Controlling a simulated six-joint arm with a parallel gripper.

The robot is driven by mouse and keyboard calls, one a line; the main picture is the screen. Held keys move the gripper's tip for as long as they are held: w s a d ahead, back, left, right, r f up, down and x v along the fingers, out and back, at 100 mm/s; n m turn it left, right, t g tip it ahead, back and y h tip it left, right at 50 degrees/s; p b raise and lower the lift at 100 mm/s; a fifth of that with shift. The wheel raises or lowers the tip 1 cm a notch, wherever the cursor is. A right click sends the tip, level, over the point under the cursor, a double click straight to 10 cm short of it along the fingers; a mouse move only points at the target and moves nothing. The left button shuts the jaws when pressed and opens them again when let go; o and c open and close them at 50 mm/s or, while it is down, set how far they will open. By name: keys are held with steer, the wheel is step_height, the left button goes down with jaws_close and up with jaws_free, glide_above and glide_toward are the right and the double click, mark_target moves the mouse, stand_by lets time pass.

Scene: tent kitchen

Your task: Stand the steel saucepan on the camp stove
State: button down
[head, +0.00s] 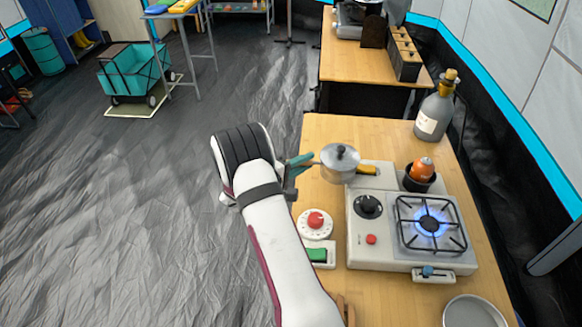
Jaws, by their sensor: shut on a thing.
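The steel saucepan (338,172), with a dark-knobbed lid, is at the back left of the camp stove (358,240), clear of the burner. My gripper (303,164), with teal fingers, reaches it from the left and is shut on its handle, which the fingers mostly hide. I cannot tell whether the pan touches the counter or hangs just above it. The pale camp stove has a black pan support (431,223) over a lit blue flame, and nothing stands on it.
A yellow piece (368,169) shows right of the pan. An orange-topped item in a black cup (420,180) and a grey bottle (434,112) stand behind the stove. A red-knobbed dial (316,223) and green switch (318,254) are left; a metal bowl (472,313) is in front.

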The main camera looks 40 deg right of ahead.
steer(key=s+d+r+m+g+y, duration=0.1)
steer(key=s+d+r+m+g, duration=0.25)
steer(key=s, duration=0.75)
steer(key=s+d+r+m+g+y, duration=0.1)
steer(key=s+d+r+m+g, duration=0.2)
steer(key=s, duration=0.8)
steer(key=s+d+r+m+g, duration=0.1)
steer(key=s+d+r+g, duration=0.3)
steer(key=s, duration=0.8)
steer(key=shift+t+y, duration=0.25)
steer(key=shift+y, duration=0.05)
steer(key=shift+w+d+f, duration=0.1)
steer(key=shift+w+f, duration=1.5)
steer(key=shift+w, duration=0.3)
steer(key=shift+w+d+f, duration=0.1)
steer(key=shift+w+f, duration=1.5)
steer(key=shift+w, duration=0.35)
steer(key=shift+w+f, duration=1.6)
steer(key=shift+w, duration=0.3)
steer(key=shift+f, duration=0.1)
steer(key=c, duration=0.7)
jaws_free()
steer(key=shift+c, duration=0.2)
